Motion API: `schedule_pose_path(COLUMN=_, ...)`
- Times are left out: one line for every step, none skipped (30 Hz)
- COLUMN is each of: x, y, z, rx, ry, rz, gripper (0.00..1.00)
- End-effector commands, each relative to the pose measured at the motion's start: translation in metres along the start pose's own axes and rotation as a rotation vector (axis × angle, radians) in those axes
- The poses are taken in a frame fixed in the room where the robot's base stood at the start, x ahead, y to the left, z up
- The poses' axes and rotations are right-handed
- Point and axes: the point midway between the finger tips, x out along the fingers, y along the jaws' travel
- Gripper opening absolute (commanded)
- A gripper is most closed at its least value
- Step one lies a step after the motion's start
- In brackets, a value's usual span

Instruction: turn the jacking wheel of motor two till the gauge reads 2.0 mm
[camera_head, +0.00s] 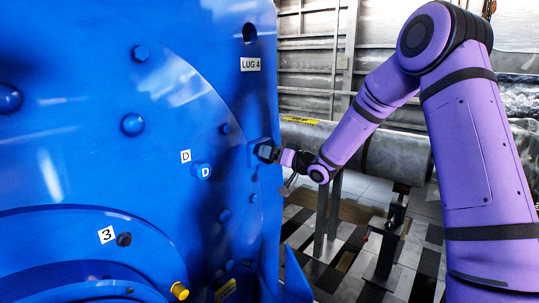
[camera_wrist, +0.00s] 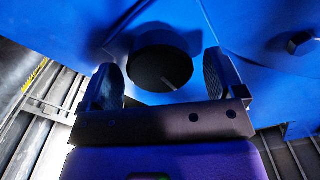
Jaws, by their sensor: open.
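A dark round knob or wheel (camera_wrist: 160,68), with a thin light line on its face, sits on a blue mount. I cannot tell for certain that it is the jacking wheel of motor two. In the wrist view my gripper (camera_wrist: 163,62) is open, one finger on each side of the knob; whether they touch it is unclear. In the head view my gripper (camera_head: 268,152) is small and dark at the right edge of the large blue motor housing (camera_head: 80,165), and hides the knob. No gauge or reading can be made out.
Metal stands (camera_head: 388,243) rise from the checkered floor at right. A large grey pipe (camera_head: 400,155) runs behind my arm.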

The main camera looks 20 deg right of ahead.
Motion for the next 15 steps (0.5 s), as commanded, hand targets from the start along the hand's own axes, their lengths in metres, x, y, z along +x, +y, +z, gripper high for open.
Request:
schedule_pose_path(x=0.005, y=0.0, z=0.0, rx=-0.001, ry=0.0, rz=-0.001, gripper=0.89)
schedule_pose_path(x=0.008, y=0.0, z=0.0, rx=-0.001, ry=0.0, rz=-0.001, gripper=0.89)
schedule_pose_path(x=0.01, y=0.0, z=0.0, rx=-0.001, ry=0.0, rz=0.0, gripper=0.89)
schedule_pose_path(x=0.012, y=0.0, z=0.0, rx=-0.001, ry=-0.001, rz=0.0, gripper=0.89)
schedule_pose_path(x=0.013, y=0.0, z=0.0, rx=-0.001, ry=-0.001, rz=0.0, gripper=0.89)
schedule_pose_path(x=0.015, y=0.0, z=0.0, rx=-0.001, ry=-0.001, rz=0.0, gripper=0.89)
schedule_pose_path(x=0.015, y=0.0, z=0.0, rx=-0.001, ry=-0.001, rz=0.0, gripper=0.89)
schedule_pose_path(x=0.016, y=0.0, z=0.0, rx=-0.001, ry=-0.001, rz=0.0, gripper=0.89)
schedule_pose_path(x=0.016, y=0.0, z=0.0, rx=-0.001, ry=0.0, rz=0.0, gripper=0.89)
schedule_pose_path(x=0.016, y=0.0, z=0.0, rx=-0.001, ry=0.0, rz=0.001, gripper=0.89)
schedule_pose_path(x=0.016, y=0.0, z=0.0, rx=-0.001, ry=0.0, rz=0.001, gripper=0.89)
schedule_pose_path(x=0.016, y=0.0, z=0.0, rx=-0.001, ry=0.0, rz=0.001, gripper=0.89)
schedule_pose_path(x=0.016, y=0.0, z=0.0, rx=-0.001, ry=0.0, rz=0.001, gripper=0.89)
schedule_pose_path(x=0.016, y=0.0, z=0.0, rx=-0.001, ry=0.0, rz=0.001, gripper=0.89)
schedule_pose_path(x=0.016, y=0.0, z=0.0, rx=-0.001, ry=0.0, rz=0.001, gripper=0.86)
